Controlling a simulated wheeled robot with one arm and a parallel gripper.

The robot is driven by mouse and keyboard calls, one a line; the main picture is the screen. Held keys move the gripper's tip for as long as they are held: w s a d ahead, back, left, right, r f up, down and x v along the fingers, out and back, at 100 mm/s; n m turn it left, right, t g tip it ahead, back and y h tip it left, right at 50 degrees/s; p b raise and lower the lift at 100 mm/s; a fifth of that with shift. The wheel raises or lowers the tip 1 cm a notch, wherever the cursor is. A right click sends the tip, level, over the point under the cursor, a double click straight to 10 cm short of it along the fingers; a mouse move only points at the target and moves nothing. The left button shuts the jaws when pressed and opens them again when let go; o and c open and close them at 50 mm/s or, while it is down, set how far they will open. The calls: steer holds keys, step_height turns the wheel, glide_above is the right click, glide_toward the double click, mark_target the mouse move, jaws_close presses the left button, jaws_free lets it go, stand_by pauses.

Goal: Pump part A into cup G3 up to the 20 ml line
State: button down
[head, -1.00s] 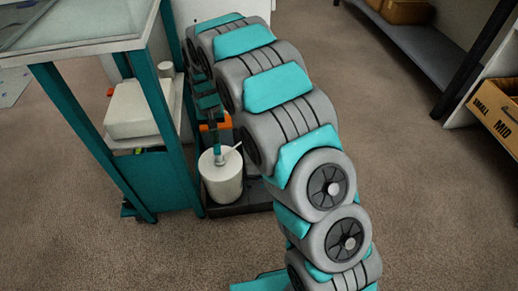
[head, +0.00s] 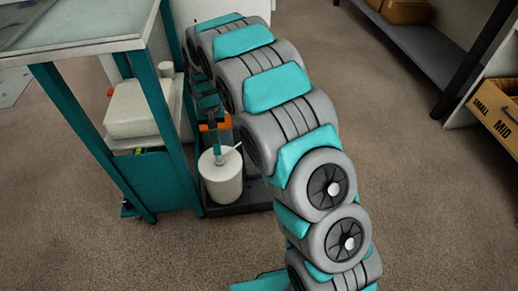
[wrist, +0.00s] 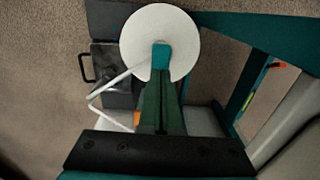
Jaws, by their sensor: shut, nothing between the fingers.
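A white round container (head: 221,178) with a thin white spout stands upright on a dark base, beside the teal frame. I take it to be the part A pump; no label is readable. My gripper (head: 217,155) is shut and empty, pointing down at the top of the container. In the wrist view, its shut fingertips (wrist: 160,60) overlap the round white top (wrist: 160,25), and the bent white spout (wrist: 118,78) comes out to the left. The pump head is hidden beneath the fingertips, so contact cannot be told. I cannot make out cup G3 or its 20 ml line.
The dark base (head: 240,207) holds the container.

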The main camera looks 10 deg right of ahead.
mark_target(217, 146)
steer(key=shift+f, duration=0.6)
steer(key=shift+f, duration=0.1)
steer(key=shift+f+b, duration=0.55)
steer(key=shift+f, duration=0.7)
steer(key=shift+r, duration=1.5)
steer(key=shift+f, duration=0.7)
steer(key=shift+r, duration=0.7)
